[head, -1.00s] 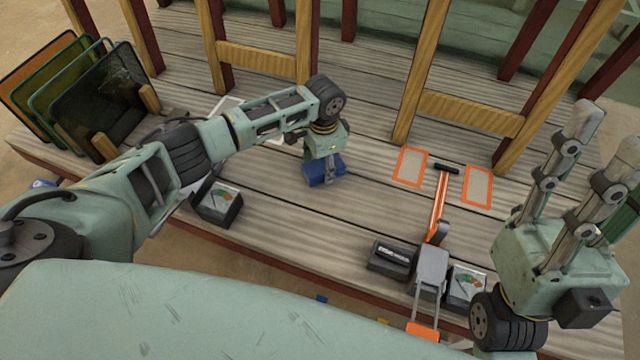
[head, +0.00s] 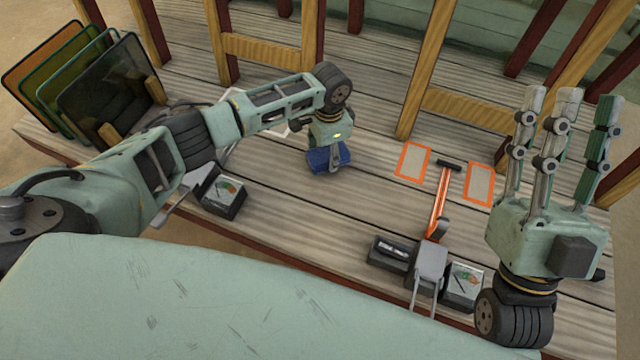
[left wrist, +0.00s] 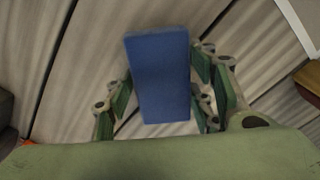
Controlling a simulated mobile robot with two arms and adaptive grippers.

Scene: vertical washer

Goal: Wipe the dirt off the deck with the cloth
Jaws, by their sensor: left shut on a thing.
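The cloth (head: 322,158) is a blue, block-like piece on the wooden deck (head: 290,215), left of the orange-framed plates. My left gripper (head: 334,166) points down and is shut on it. In the left wrist view the cloth (left wrist: 160,80) sits between the green-padded fingers (left wrist: 165,105), low over the planks; whether it touches them I cannot tell. No distinct dirt patch shows on the visible planks; the deck under the cloth and arm is hidden. My right gripper (head: 570,105) is raised at the right, fingers up, spread and empty.
Framed panels (head: 105,90) stand in a rack at the back left. A gauge box (head: 222,194) is near the front edge. An orange-handled lever (head: 440,205), a second gauge (head: 464,285) and orange-framed plates (head: 412,161) are at right. Wooden posts (head: 425,70) rise at the back.

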